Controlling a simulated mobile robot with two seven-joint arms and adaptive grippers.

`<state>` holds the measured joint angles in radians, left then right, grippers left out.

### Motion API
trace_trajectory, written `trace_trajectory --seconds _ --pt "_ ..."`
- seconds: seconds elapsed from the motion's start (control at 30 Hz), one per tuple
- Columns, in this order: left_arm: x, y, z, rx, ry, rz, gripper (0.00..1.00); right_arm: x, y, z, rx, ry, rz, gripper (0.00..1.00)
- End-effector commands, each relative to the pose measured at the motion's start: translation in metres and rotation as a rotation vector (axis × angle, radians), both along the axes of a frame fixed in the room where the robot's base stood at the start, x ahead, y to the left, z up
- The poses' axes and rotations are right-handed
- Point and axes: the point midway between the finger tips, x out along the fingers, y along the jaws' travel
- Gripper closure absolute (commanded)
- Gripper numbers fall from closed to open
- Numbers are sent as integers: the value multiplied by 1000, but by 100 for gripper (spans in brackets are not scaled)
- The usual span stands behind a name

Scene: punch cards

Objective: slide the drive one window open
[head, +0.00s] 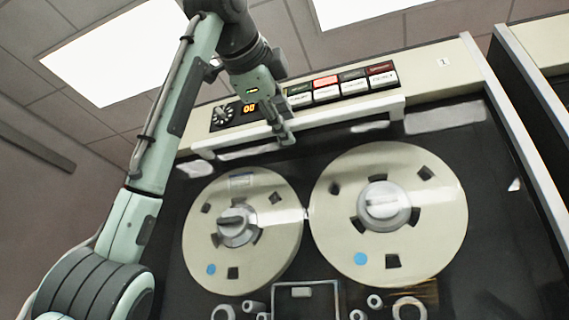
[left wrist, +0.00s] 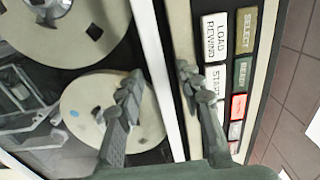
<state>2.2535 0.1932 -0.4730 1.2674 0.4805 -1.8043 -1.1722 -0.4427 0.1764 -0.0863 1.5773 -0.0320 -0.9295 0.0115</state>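Drive one, marked by a small "1" label (head: 442,62), is a tape drive with two large cream reels behind a dark front. Its window (head: 490,200) shows faint reflections; I cannot tell how far it has slid. A white rail (head: 345,117) runs along the top, under the button panel. My left gripper (head: 284,136) is at this rail, left of its middle. In the left wrist view, my left gripper (left wrist: 157,78) has its fingers apart, one on each side of the white rail (left wrist: 158,60). Contact cannot be told. My right gripper is not in view.
A row of labelled buttons (head: 327,90), one lit red, sits just above the rail, close to one finger. A dial (head: 222,114) and an orange display (head: 249,108) are left of them. Another cabinet (head: 545,50) stands at the right.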

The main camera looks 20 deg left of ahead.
Motion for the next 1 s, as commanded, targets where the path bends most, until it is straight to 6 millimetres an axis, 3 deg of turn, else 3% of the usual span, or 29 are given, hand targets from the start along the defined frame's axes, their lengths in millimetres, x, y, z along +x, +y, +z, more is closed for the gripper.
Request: trace_trajectory --seconds 0.23,0.53,1.0 --pt "1 0 0 1 0 0 64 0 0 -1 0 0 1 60" --pt "1 0 0 1 0 0 100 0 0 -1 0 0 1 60" --pt "4 0 -4 1 2 0 100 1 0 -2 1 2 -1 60"
